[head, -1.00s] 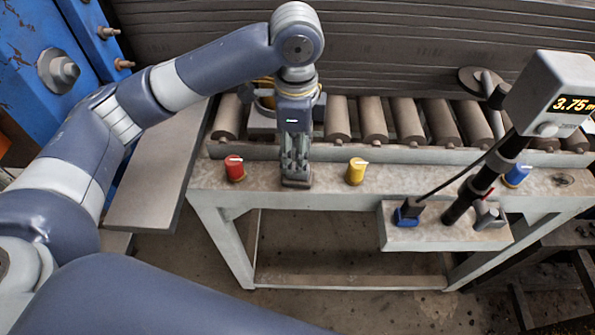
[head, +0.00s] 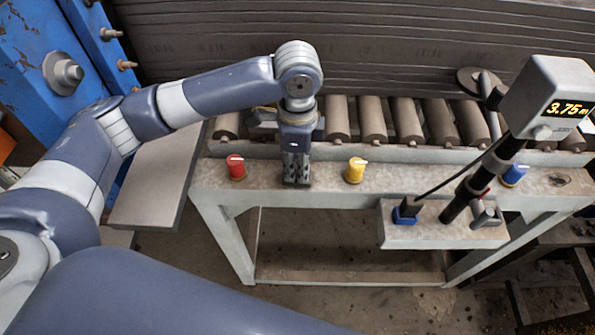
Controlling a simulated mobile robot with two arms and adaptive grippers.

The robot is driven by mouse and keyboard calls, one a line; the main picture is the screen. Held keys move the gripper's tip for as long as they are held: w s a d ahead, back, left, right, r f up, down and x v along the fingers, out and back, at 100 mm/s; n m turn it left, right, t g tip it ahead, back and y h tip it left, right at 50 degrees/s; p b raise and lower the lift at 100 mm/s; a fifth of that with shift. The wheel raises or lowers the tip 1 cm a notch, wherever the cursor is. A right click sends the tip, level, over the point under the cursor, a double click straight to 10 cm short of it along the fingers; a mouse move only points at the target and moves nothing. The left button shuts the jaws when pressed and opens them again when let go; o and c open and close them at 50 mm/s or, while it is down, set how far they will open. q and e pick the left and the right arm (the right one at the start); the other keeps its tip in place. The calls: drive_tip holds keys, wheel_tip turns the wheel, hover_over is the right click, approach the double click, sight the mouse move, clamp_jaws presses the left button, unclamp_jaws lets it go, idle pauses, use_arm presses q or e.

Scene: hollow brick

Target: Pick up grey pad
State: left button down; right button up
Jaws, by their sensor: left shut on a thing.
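My left gripper (head: 297,178) points straight down at the front ledge of the roller table (head: 325,195), between the red knob and the yellow knob. Its fingers are shut on the grey pad. The pad is almost wholly hidden by the fingers, and I cannot tell whether it still touches the ledge. My right gripper is not in view.
The red knob (head: 236,167) stands close left of the gripper and the yellow knob (head: 356,170) to its right. A row of rollers (head: 372,122) lies behind. A display unit (head: 548,100) on a black post and a blue knob (head: 514,174) are at right.

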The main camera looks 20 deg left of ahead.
use_arm(q)
drive_tip(key=shift+r, duration=0.15)
drive_tip(key=shift+r+b, duration=0.3)
drive_tip(key=shift+r, duration=0.3)
wheel_tip(320, 180, up, 2)
drive_tip(key=shift+s+d+r+b, duration=0.1)
drive_tip(key=shift+d+b, duration=0.05)
drive_tip(key=shift+b, duration=0.2)
drive_tip(key=s+d+r+b, duration=0.1)
drive_tip(key=s+d+b, duration=0.1)
drive_tip(key=s+d, duration=0.6)
drive_tip(key=s, duration=0.5)
drive_tip(key=shift+d+r, duration=0.2)
drive_tip(key=shift+d, duration=0.2)
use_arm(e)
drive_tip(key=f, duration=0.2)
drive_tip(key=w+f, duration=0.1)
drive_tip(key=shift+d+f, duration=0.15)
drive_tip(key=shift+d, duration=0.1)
use_arm(q)
drive_tip(key=c, duration=2.3)
unclamp_jaws()
drive_tip(key=shift+a, duration=0.1)
drive_tip(key=shift+c, duration=0.3)
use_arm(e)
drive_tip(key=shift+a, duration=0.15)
